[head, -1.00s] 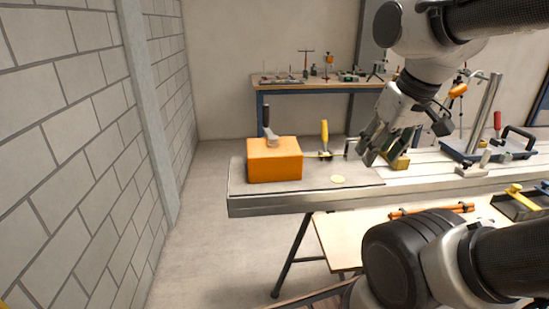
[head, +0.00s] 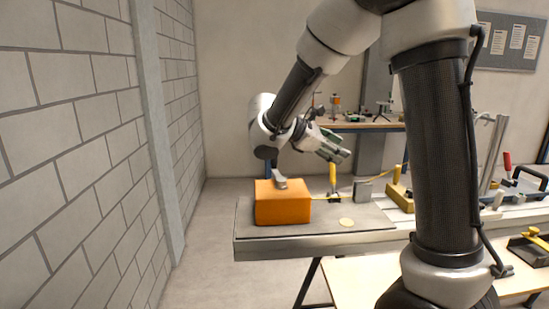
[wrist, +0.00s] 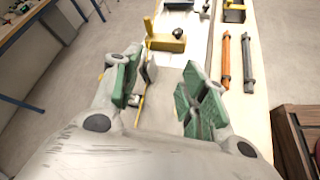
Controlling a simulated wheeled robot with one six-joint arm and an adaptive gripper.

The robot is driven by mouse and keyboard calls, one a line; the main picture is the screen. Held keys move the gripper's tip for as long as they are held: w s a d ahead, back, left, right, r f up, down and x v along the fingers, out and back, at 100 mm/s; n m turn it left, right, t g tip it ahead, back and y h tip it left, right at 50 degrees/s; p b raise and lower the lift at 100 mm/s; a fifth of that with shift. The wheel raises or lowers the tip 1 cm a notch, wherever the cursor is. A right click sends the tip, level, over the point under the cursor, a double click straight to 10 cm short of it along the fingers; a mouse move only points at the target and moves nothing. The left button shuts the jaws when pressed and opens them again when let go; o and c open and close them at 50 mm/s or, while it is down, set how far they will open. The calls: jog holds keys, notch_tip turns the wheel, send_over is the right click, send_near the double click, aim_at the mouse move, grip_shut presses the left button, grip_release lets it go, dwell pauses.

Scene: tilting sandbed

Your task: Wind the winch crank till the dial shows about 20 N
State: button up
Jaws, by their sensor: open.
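A yellow block (head: 400,196) with an upright yellow piece stands on the pale bench right of the orange block. In the wrist view this yellow block (wrist: 166,44) shows a black knob, which looks like the crank. A small grey plate or box (head: 363,191) stands left of it and may be the dial; no reading can be made out. In the wrist view my gripper (wrist: 163,88) is open with green pads and nothing held. The yellow block lies beyond the fingertips.
An orange block (head: 283,203) with a grey handle on top sits on the grey bed (head: 300,245), beside a yellow-handled tool (head: 333,181). A thin yellow line runs rightward from near the orange block. Orange and grey rods (wrist: 237,60) lie on the wooden table.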

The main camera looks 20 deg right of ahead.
jog(key=w+a+f+n+t+h, duration=0.25)
jog(key=w+a+n+t, duration=0.2)
jog(key=w+a, duration=0.4)
jog(key=n+t, duration=0.5)
jog(key=n, duration=0.2)
send_near(272, 157)
jog(key=x, duration=0.3)
jog(key=shift+w+d+r+m+g+y, duration=0.15)
jog(key=shift+d+r+m+g+y, duration=0.1)
jog(key=shift+d, duration=0.1)
jog(key=shift+w, duration=0.25)
jog(key=x, duration=0.7)
jog(key=shift+d, duration=0.15)
grip_shut()
